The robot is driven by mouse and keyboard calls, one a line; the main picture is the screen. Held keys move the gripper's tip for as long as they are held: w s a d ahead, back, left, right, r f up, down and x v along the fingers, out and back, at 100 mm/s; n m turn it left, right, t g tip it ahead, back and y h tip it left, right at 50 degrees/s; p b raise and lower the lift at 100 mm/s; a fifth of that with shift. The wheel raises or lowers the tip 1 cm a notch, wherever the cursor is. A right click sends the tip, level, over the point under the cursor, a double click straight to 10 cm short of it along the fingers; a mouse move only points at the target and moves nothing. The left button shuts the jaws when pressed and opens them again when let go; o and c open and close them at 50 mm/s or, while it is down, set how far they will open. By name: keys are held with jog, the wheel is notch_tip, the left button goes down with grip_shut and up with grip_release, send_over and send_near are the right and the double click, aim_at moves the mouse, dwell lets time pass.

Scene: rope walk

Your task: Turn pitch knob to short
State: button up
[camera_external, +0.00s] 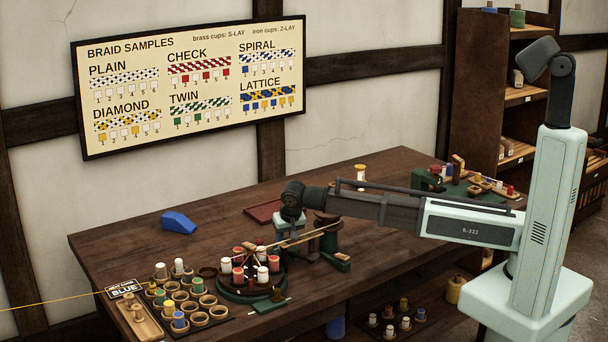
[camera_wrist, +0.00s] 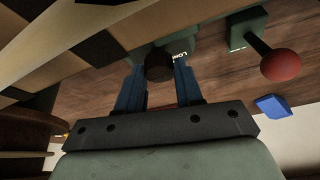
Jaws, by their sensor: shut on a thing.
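The pitch knob, a dark round knob (camera_wrist: 159,67), shows in the wrist view on a green housing (camera_wrist: 147,51). Part of a white label reading "LON" (camera_wrist: 181,55) shows just beside it. My gripper (camera_wrist: 159,74) has its two blue fingers on either side of the knob, shut on it. Any pointer on the knob is too dark to read, and no "short" label can be made out. In the external view, my gripper (camera_external: 291,222) is low behind the braiding carousel (camera_external: 252,292); the knob is hidden or too small there.
A lever with a red ball (camera_wrist: 281,65) stands right of the knob in the wrist view. A blue block (camera_external: 179,222) lies on the table's back left. Cups and bobbins (camera_external: 185,305) fill the front left. A wooden bar (camera_external: 308,236) runs close by my gripper.

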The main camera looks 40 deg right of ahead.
jog(key=shift+m, duration=0.6)
jog(key=shift+m+h, duration=0.3)
jog(key=o, duration=1)
jog(key=shift+o, duration=0.2)
jog(key=shift+a, duration=0.1)
jog(key=v, duration=1.3)
jog(key=shift+r, duration=0.4)
